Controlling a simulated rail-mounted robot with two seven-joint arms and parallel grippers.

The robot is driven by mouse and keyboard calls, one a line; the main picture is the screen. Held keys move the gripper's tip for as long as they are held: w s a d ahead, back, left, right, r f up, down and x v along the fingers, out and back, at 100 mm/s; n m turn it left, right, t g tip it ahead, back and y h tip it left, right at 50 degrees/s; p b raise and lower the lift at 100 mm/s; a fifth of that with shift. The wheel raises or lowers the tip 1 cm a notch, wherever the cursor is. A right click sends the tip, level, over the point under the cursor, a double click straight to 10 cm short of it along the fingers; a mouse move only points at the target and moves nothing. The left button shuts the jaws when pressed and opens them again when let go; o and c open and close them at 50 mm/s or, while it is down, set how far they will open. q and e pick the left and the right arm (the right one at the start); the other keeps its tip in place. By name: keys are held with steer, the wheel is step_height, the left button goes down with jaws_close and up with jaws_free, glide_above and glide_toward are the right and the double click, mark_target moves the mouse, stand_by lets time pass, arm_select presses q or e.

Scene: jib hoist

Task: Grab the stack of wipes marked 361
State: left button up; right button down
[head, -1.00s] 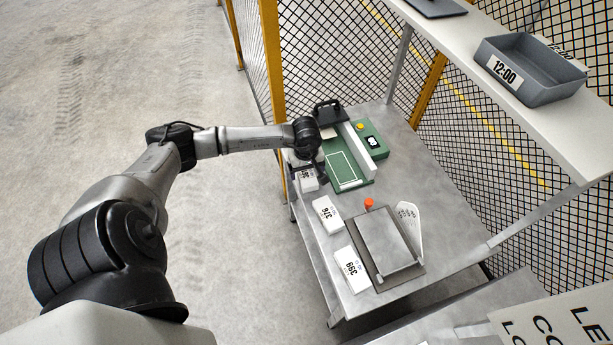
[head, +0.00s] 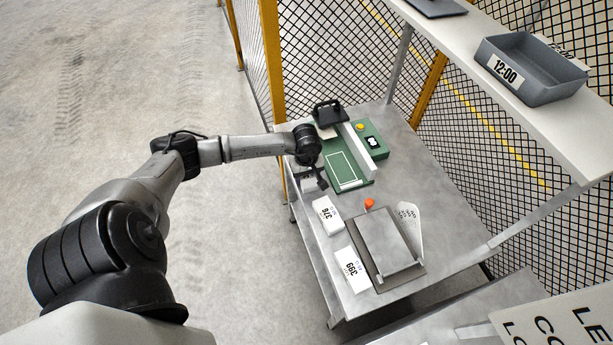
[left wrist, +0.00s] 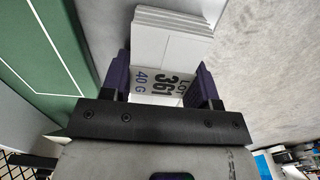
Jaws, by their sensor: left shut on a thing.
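The stack of wipes marked 361 (left wrist: 172,45) is a pile of white sheets with a printed band reading LOT 361, 40 G, in the left wrist view. My left gripper (left wrist: 163,80) has its two purple-padded fingers on either side of the labelled band and is shut on the stack. In the head view my left gripper (head: 313,181) is at the left edge of the table, beside the green board, and covers most of the stack. Whether the stack touches the table cannot be told. My right gripper is not in view.
The green board (head: 341,170) with a white upright fence lies right beside the gripper. White stacks marked 376 (head: 327,215) and 399 (head: 351,270) lie nearer on the table (head: 405,165). A grey plate device (head: 380,245) and an orange knob (head: 369,203) stand beside them.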

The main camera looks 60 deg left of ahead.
arm_select(q)
steer(key=shift+c, duration=0.9)
steer(key=shift+r, duration=0.15)
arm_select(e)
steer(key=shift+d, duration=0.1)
